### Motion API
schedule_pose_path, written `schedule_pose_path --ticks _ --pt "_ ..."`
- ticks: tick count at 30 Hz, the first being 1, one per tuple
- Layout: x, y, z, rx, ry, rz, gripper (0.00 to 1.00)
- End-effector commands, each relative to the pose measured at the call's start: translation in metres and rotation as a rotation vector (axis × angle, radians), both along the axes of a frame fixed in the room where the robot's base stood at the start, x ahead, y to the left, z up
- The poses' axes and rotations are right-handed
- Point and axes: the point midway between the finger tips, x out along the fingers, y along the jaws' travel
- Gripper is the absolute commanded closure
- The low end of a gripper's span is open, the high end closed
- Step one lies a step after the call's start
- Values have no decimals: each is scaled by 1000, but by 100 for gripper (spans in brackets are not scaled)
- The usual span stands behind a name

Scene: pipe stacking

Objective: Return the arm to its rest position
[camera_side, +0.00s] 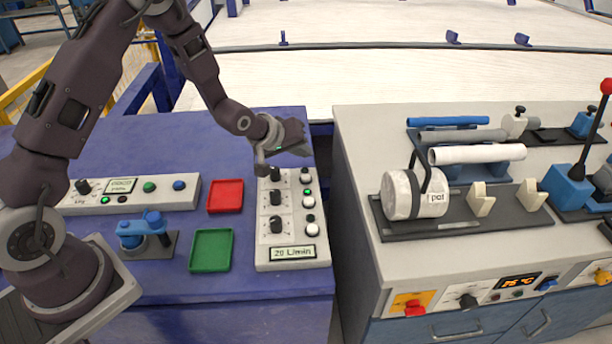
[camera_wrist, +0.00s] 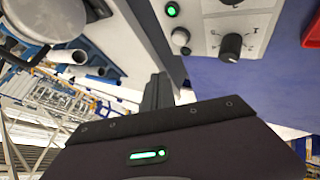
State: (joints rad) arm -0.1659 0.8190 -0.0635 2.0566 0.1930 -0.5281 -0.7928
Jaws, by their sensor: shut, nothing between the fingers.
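My gripper (camera_side: 262,166) hangs over the blue table, close above the top left part of the white control box (camera_side: 291,218) with black knobs and lit buttons. I cannot tell from the side view whether it touches the box. The fingers are shut with nothing between them. In the wrist view the gripper (camera_wrist: 158,88) shows as a dark shut finger pair, with part of the control box (camera_wrist: 232,20) beyond it.
A red tray (camera_side: 225,196), a green tray (camera_side: 211,250) and a blue clamp device (camera_side: 146,232) sit on the blue table (camera_side: 120,290). The grey bench (camera_side: 360,260) at right holds pipes (camera_side: 477,154) and a red-knobbed lever (camera_side: 606,88).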

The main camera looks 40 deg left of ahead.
Motion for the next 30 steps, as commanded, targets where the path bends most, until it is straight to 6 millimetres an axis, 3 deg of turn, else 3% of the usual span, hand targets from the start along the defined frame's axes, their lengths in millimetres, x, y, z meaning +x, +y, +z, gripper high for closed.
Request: schedule_pose_path --ticks 5,8,10,12,14,18,21,24,27,30 --pt "0 0 2 4 0 -3 100" --pt "-8 -1 34 56 8 -34 100" --pt "-27 -2 78 131 31 -80 100" --pt "-62 -4 125 216 67 -137 100" --pt "-99 -6 158 279 102 -187 100" --pt "-202 -16 213 392 176 -318 100" --pt "-276 -23 227 439 221 -417 100" --pt "-330 -28 227 466 250 -501 100" --pt "-361 -32 224 478 268 -556 100" --pt "-372 -33 221 481 276 -576 100"
